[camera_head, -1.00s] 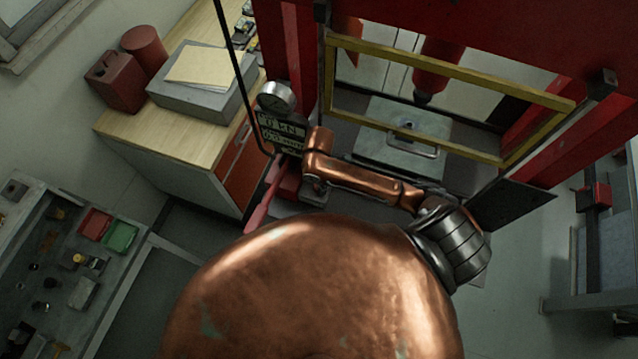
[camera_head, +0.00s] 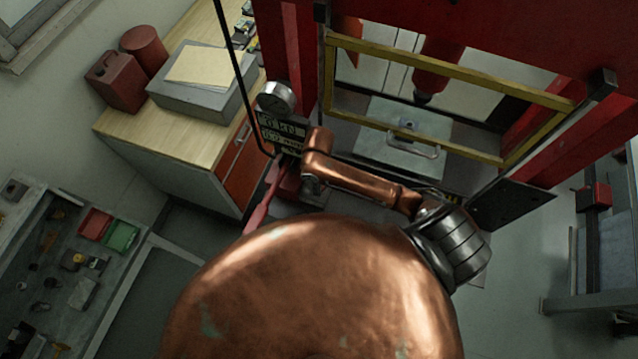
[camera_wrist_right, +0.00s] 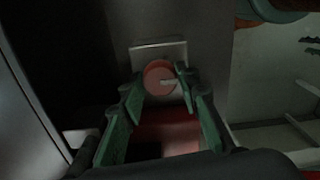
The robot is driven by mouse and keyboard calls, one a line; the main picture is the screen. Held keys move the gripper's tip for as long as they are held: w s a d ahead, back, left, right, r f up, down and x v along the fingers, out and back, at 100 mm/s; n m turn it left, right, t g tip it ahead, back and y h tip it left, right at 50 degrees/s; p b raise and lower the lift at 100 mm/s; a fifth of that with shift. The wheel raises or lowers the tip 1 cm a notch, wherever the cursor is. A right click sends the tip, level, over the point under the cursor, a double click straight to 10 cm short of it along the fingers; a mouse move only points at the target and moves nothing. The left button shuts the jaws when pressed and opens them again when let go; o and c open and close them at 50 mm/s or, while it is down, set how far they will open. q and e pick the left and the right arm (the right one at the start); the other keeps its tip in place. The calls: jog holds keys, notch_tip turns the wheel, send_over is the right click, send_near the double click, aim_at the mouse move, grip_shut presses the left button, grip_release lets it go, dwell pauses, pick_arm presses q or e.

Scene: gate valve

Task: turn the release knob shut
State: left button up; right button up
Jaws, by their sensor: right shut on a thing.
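The red round release knob (camera_wrist_right: 160,76) with a pale mark on its face sits in front of a pale square plate (camera_wrist_right: 176,50) in the right wrist view. My right gripper (camera_wrist_right: 161,82) has its two green fingers on either side of the knob and is shut on it. In the head view my copper arm reaches to the press's left side, below the dial gauge (camera_head: 276,97) and the display (camera_head: 284,131). The knob and the gripper's fingers cannot be made out there. My left gripper is in neither view.
The red press frame (camera_head: 515,35) has a yellow-edged guard (camera_head: 455,68) in front. A pink-red lever (camera_head: 262,208) stands close to my arm. A wooden-topped cabinet (camera_head: 190,140) is at left. A tool bench (camera_head: 60,270) lies lower left.

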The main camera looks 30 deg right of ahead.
dwell(0.4)
jog(key=o, duration=1.1)
jog(key=shift+o, duration=0.2)
